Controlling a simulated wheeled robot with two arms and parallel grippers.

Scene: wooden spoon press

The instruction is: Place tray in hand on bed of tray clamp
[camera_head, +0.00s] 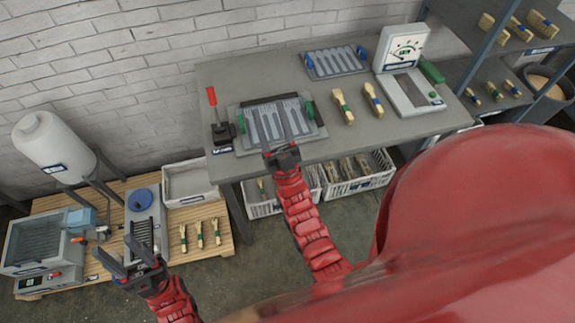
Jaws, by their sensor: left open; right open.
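A grey slotted tray (268,122) lies on the bed of the tray clamp (241,147) on the workbench. The clamp has a dark bar along the back, green parts at the sides and a red-handled lever (212,97) at its left. My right gripper (273,120) is open, with its fingers over the front middle of the tray; whether they touch it I cannot tell. It hides part of the tray's front edge. My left gripper (119,251) is open and empty, low at the left near the pallet.
A second slotted tray (336,63) with blue ends lies at the bench's back. Two brushes (343,106) lie right of the clamp, beside a dial gauge device (405,75). White crates (358,178) stand below the bench. A pallet (215,238) with machines is at left.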

